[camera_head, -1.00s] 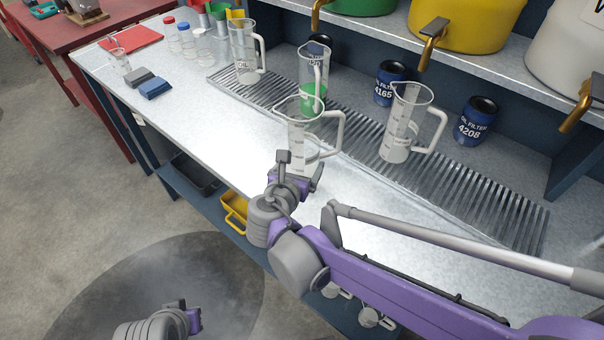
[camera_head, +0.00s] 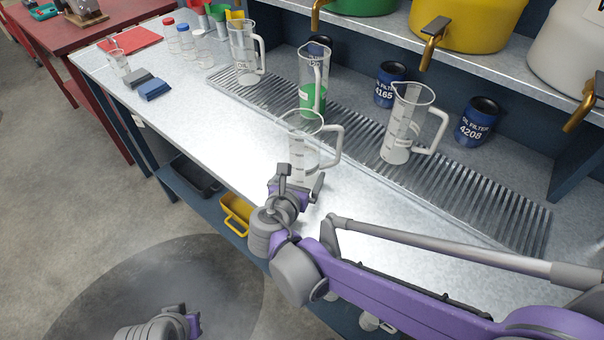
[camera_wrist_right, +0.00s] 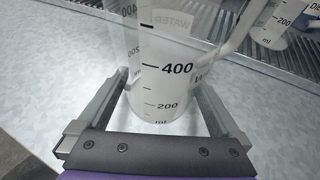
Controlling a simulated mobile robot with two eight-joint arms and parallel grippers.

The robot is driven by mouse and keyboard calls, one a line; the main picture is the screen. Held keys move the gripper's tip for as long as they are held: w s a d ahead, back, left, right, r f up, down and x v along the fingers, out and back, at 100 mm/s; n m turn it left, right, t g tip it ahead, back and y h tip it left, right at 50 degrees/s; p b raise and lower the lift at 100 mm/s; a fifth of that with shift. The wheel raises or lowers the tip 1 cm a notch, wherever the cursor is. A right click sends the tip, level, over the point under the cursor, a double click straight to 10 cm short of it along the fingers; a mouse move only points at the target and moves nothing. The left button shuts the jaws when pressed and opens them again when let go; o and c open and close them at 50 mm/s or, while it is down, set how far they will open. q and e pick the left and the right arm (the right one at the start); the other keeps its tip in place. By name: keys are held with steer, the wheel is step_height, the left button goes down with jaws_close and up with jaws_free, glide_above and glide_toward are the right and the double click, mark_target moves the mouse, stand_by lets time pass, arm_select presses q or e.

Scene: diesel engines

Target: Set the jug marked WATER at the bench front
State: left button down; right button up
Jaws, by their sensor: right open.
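The jug marked WATER (camera_head: 303,152) stands upright near the bench's front edge, its handle to the right. In the right wrist view this clear jug (camera_wrist_right: 162,85) shows its scale, with the WATER lettering seen reversed through the wall. My right gripper (camera_head: 302,180) is open, with one finger on each side of the jug's lower part; in the right wrist view the fingers (camera_wrist_right: 160,95) show gaps to the wall. My left gripper (camera_head: 192,318) is low at the bottom left, away from the bench; its jaws are not clear. The bench (camera_head: 195,120) has a bare metal front strip.
On the ribbed drain strip (camera_head: 470,190) stand an OIL jug (camera_head: 243,58), a jug with green liquid (camera_head: 312,92) and another clear jug (camera_head: 398,135). Blue oil filters (camera_head: 478,122) stand behind.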

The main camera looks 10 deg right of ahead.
steer(key=p+v, duration=0.2)
steer(key=v, duration=1)
steer(key=shift+f, duration=0.1)
steer(key=shift+w, duration=0.1)
